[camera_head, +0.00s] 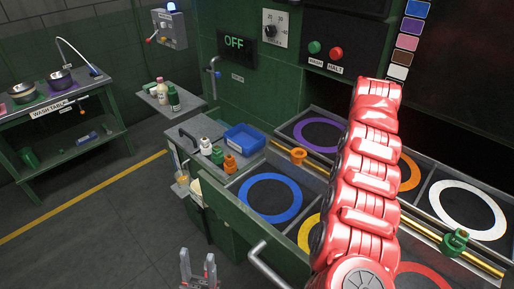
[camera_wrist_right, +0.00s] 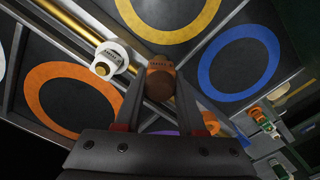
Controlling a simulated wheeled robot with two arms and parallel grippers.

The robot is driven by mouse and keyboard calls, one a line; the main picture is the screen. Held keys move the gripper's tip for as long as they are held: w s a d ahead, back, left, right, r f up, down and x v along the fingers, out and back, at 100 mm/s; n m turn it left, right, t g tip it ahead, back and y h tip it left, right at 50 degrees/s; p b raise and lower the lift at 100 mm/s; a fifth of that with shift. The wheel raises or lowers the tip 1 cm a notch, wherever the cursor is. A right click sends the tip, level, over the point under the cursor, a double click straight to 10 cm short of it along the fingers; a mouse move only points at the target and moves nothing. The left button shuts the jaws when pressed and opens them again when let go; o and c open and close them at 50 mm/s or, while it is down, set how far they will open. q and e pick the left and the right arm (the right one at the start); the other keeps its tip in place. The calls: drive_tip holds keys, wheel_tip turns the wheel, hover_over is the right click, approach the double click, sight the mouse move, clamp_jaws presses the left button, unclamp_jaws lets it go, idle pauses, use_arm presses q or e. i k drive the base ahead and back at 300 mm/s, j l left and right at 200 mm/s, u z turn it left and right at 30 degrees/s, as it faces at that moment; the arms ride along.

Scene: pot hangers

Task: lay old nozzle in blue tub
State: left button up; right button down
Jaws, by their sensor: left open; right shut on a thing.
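The blue tub (camera_head: 243,137) sits on the grey counter in the head view; a bit of blue, probably its edge, shows in the right wrist view (camera_wrist_right: 241,138). My right gripper (camera_wrist_right: 160,100) is shut on a brown-orange nozzle (camera_wrist_right: 160,82) with a small label, held above the ring panels; in the head view my red arm hides it. A white nozzle (camera_wrist_right: 110,58) sits on the brass rail, left of the held one in the wrist view. An orange nozzle (camera_head: 298,156) is at the rail's far end, a green one (camera_head: 455,240) at its near end. My left gripper (camera_head: 198,265) is open and empty, low over the floor.
White (camera_head: 205,145), green (camera_head: 217,155) and orange (camera_head: 231,163) nozzles stand beside the tub. Panels with coloured rings, such as the blue ring (camera_head: 270,198), lie along the rail. A bottle shelf (camera_head: 158,100) and wash table (camera_head: 60,108) are further left. The floor between is clear.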

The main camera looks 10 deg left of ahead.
sight(245, 143)
drive_tip(key=i+j, duration=0.2)
drive_tip(key=j, duration=0.2)
drive_tip(key=i+j, duration=0.45)
drive_tip(key=j, duration=0.3)
drive_tip(key=i+j, duration=0.45)
drive_tip(key=j, duration=0.3)
drive_tip(key=i+j, duration=0.2)
drive_tip(key=i+z, duration=0.05)
drive_tip(key=i, duration=0.05)
